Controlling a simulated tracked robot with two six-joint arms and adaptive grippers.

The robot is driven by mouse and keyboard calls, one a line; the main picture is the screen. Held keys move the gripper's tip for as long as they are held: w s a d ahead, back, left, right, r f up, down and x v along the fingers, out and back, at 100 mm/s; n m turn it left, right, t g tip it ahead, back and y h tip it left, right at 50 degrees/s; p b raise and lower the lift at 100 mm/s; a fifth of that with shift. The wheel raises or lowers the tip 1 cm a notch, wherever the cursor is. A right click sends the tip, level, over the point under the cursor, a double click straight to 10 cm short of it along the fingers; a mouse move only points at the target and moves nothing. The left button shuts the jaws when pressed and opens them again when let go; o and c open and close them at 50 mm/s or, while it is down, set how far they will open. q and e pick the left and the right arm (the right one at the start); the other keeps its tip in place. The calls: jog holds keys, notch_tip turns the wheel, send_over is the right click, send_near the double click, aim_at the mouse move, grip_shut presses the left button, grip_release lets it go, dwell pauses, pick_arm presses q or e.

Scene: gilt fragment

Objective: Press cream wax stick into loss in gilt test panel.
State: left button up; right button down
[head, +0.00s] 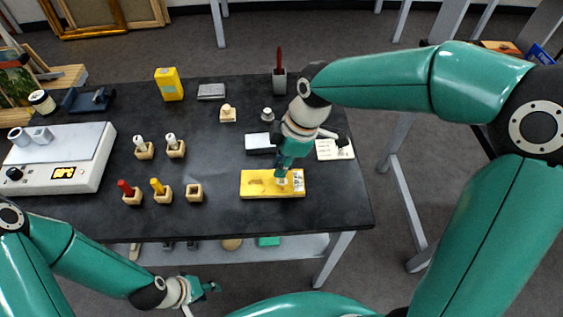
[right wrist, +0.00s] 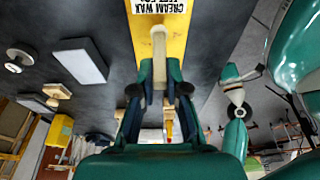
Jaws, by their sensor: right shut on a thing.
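The gilt test panel (head: 258,184) is a yellow slab lying flat near the front right of the dark table. It has a printed label at its right end; in the right wrist view a label on it reads "CREAM WAX" (right wrist: 160,6). My right gripper (head: 283,178) points down over the panel's right half. It is shut on the cream wax stick (right wrist: 159,48), whose end reaches toward the panel. I cannot tell whether the stick touches it. The loss is not clearly visible. My left gripper (head: 212,288) is empty, low in front of the table; its finger gap is too small to judge.
Wooden holders with red (head: 126,187), yellow (head: 158,186) and white-topped sticks stand left of the panel; one holder (head: 194,194) is empty. A white device (head: 60,160) with a display is far left. A white card (head: 335,149) lies behind the panel's right end.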

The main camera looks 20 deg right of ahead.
jog(key=shift+r+p, duration=1.9)
jog(key=shift+r, duration=0.6)
